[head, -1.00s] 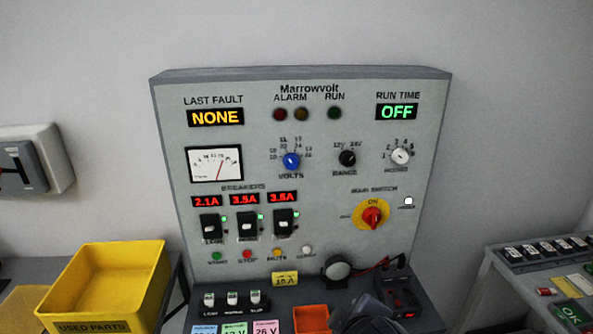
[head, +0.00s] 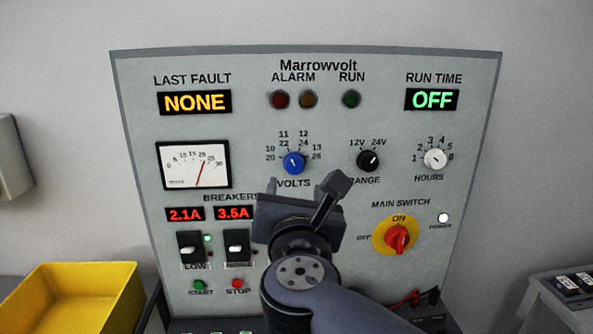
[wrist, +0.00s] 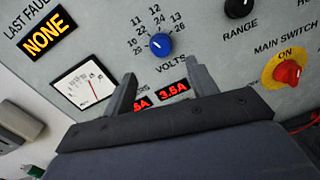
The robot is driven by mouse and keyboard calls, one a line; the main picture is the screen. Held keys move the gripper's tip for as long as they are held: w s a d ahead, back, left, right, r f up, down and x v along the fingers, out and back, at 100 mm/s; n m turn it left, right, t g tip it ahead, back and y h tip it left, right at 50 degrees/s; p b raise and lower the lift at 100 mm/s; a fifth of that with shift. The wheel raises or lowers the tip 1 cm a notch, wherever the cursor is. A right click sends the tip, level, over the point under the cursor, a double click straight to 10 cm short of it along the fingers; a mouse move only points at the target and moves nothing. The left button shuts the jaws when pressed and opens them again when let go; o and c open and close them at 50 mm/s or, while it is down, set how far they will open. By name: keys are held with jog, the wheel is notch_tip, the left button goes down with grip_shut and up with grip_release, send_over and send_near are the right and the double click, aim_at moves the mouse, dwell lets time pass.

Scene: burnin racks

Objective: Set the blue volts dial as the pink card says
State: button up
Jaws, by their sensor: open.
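The blue volts dial (head: 293,163) is on the upper middle of the grey panel, ringed by marks 10/20, 11/22, 12/24 and 13/26. Its white mark points up and slightly left, seemingly near 11/22. The dial also shows in the wrist view (wrist: 160,44), beyond and between my fingertips. My gripper (head: 303,195) is open and empty, just below the dial in the head view and apart from it. It also shows in the wrist view (wrist: 160,76). The pink card is hidden behind my arm now; one second ago it showed at the bottom, seemingly reading 26 V.
The black range knob (head: 368,160) and white hours knob (head: 435,159) are right of the dial. The red main switch (head: 398,238) is lower right. The meter (head: 194,165) is left. A yellow bin (head: 75,300) stands lower left.

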aim_at(295, 166)
jog(key=w, duration=0.9)
jog(key=shift+w+d, duration=0.3)
jog(key=shift+w, duration=0.1)
jog(key=c, duration=1)
jog(key=shift+f, duration=0.1)
